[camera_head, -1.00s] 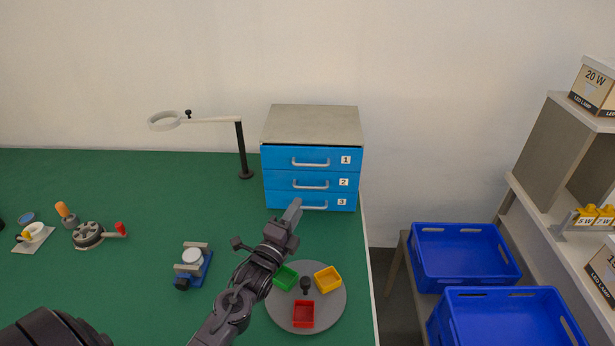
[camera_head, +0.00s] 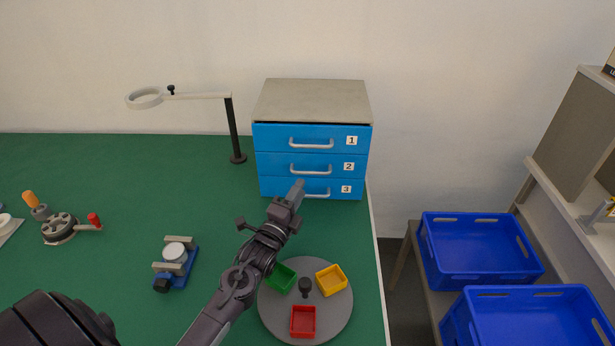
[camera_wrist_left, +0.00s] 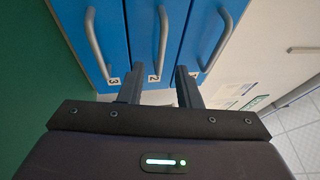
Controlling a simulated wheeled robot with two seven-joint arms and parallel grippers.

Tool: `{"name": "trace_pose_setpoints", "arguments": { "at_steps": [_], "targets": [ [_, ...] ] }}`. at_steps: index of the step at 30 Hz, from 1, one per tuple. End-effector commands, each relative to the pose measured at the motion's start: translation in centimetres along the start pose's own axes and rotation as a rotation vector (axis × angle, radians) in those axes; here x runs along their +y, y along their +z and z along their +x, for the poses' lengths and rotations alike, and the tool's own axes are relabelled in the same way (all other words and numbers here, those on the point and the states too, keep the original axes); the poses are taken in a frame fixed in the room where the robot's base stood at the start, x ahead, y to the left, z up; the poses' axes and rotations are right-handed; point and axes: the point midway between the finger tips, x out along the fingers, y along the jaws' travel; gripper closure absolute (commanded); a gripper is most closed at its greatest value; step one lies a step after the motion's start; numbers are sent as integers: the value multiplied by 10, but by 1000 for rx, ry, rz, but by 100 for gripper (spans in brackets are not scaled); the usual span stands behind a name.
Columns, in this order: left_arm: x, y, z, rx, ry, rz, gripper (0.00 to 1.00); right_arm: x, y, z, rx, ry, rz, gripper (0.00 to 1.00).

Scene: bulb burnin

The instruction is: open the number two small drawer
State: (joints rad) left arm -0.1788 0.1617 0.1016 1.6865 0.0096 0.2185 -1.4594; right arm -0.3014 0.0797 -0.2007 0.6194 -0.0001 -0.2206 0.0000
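A small cabinet with three blue drawers stands at the back of the green table, and all three drawers look shut. The number two drawer (camera_head: 275,162) is the middle one, with a grey bar handle (camera_head: 312,171) and a label "2". In the left wrist view the number two drawer (camera_wrist_left: 147,15) and its handle (camera_wrist_left: 162,40) lie ahead, between the two fingers. My left gripper (camera_head: 298,187) is in front of the lower drawers in the head view. In the left wrist view the left gripper (camera_wrist_left: 158,88) is open and empty, its fingertips short of the handle. My right gripper is not in view.
A magnifier lamp (camera_head: 235,130) stands left of the cabinet. A grey round tray (camera_head: 340,310) with green, yellow and red bins lies near the table's right edge. Blue crates (camera_head: 465,277) stand to the right. The table left of the cabinet is mostly clear.

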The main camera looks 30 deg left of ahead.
Motion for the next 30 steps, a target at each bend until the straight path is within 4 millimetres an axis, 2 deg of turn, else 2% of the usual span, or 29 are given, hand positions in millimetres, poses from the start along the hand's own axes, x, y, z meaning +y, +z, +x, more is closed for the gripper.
{"name": "trace_pose_setpoints", "arguments": {
  "at_steps": [3, 9, 14, 22, 30],
  "targets": [
    [-3, 0, 22, -1, -3, -2, 69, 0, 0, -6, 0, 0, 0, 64],
    [-2, 0, 49, -1, -2, -1, 69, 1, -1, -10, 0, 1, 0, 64],
    [-2, 0, 59, -1, -1, -1, 69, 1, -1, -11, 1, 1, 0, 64],
    [-1, 0, 60, 0, 0, 0, 69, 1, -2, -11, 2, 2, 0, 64],
    [-1, 0, 60, 0, 0, 0, 100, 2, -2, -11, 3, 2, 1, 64]
  ]
}}
